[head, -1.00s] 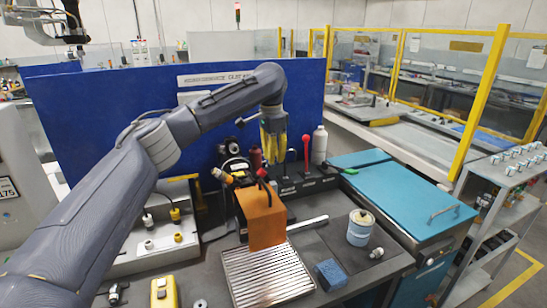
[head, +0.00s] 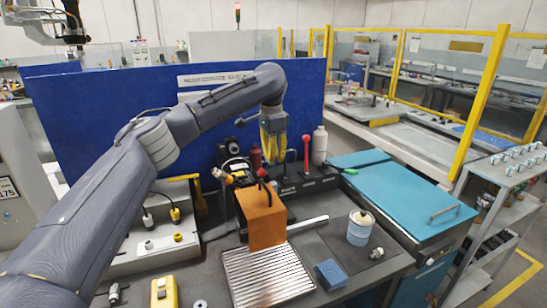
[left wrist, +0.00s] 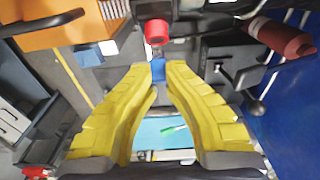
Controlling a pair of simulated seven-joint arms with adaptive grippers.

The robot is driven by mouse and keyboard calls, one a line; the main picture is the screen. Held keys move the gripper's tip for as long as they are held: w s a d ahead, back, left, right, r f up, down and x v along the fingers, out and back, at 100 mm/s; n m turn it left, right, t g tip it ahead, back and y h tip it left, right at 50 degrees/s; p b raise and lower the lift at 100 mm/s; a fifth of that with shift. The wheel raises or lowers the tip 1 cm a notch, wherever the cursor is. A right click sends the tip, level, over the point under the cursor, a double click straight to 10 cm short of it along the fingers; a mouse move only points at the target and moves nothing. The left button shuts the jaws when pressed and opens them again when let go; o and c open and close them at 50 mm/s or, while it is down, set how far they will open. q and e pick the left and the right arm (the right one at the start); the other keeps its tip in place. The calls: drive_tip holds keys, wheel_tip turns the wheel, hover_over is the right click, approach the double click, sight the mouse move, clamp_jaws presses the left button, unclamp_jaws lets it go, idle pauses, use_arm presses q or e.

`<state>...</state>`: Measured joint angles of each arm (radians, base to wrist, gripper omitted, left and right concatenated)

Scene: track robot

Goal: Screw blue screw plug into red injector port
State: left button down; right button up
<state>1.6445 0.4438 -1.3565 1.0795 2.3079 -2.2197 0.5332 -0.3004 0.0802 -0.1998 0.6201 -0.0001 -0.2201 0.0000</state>
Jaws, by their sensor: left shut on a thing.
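My left gripper (head: 272,146) hangs from the bent arm over the back of the bench, with yellow fingers pointing down. In the left wrist view the fingers of my left gripper (left wrist: 158,80) close at their tips on the blue screw plug (left wrist: 158,69). The plug points toward the red injector port (left wrist: 156,32), a short red cylinder just beyond it. A small gap seems to show between plug and port; depth is hard to judge. The head view does not show the plug clearly. My right gripper is not in view.
An orange box (head: 262,218) stands near the port, with a ribbed metal tray (head: 265,275) in front. A red-knobbed lever (head: 306,150), a grey bottle (head: 319,146) and a dark red cylinder (left wrist: 285,38) stand close by. A blue panel (head: 90,115) rises behind.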

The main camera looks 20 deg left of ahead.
sight(267, 161)
use_arm(q)
drive_tip(key=shift+s+a+f, duration=0.5)
drive_tip(key=shift+a+f, duration=0.1)
drive_tip(key=shift+f, duration=0.15)
idle(0.3)
drive_tip(key=c, duration=1.4)
unclamp_jaws()
wheel_tip(267, 161, up, 12)
drive_tip(key=shift+s+a, duration=0.15)
drive_tip(key=shift+a, duration=0.05)
